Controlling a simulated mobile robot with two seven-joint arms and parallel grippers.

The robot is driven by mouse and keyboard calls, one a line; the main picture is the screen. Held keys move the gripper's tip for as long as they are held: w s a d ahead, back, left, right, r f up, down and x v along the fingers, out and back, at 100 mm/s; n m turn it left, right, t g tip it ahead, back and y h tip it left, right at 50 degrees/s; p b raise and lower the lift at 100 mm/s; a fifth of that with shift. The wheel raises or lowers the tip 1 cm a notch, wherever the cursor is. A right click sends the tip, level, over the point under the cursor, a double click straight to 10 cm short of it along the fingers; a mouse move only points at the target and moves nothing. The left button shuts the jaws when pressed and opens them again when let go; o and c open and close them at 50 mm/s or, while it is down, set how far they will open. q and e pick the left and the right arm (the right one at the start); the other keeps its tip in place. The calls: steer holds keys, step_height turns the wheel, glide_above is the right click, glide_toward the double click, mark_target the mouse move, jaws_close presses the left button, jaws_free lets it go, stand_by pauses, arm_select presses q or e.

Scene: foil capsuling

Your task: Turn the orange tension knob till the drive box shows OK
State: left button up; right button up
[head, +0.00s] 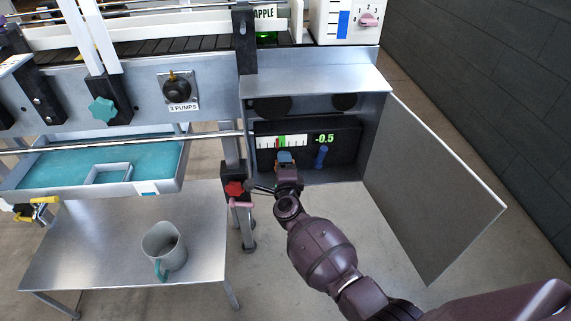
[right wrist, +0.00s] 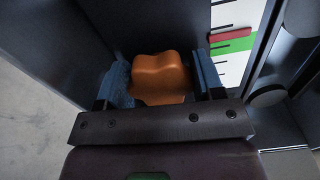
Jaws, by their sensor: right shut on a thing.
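The orange tension knob (right wrist: 160,77) sits between the two blue fingertips of my right gripper (right wrist: 163,84), which is shut on it. In the head view my right gripper (head: 286,163) reaches into the open drive box (head: 250,100) and mostly hides the knob. The drive box display reads -0.5 in green digits (head: 325,138). Beside it is a white scale (head: 268,142) with a green band and a red pointer, and the scale also shows in the right wrist view (right wrist: 232,45). My left gripper is not in view.
The drive box door (head: 435,190) hangs open at the right. A blue handle (head: 321,157) stands just right of my gripper. A red knob (head: 235,188) is at left.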

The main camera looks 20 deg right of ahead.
steer(key=n+p, duration=0.1)
steer(key=n, duration=0.2)
steer(key=shift+r, duration=0.15)
steer(key=shift+n+p, duration=0.3)
steer(key=shift+n, duration=0.6)
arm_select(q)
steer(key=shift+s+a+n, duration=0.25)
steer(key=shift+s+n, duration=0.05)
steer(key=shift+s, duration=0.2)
arm_select(e)
steer(key=shift+f, duration=0.2)
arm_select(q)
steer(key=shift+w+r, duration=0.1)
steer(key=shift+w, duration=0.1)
arm_select(e)
steer(key=o, duration=0.9)
steer(key=shift+s, duration=0.1)
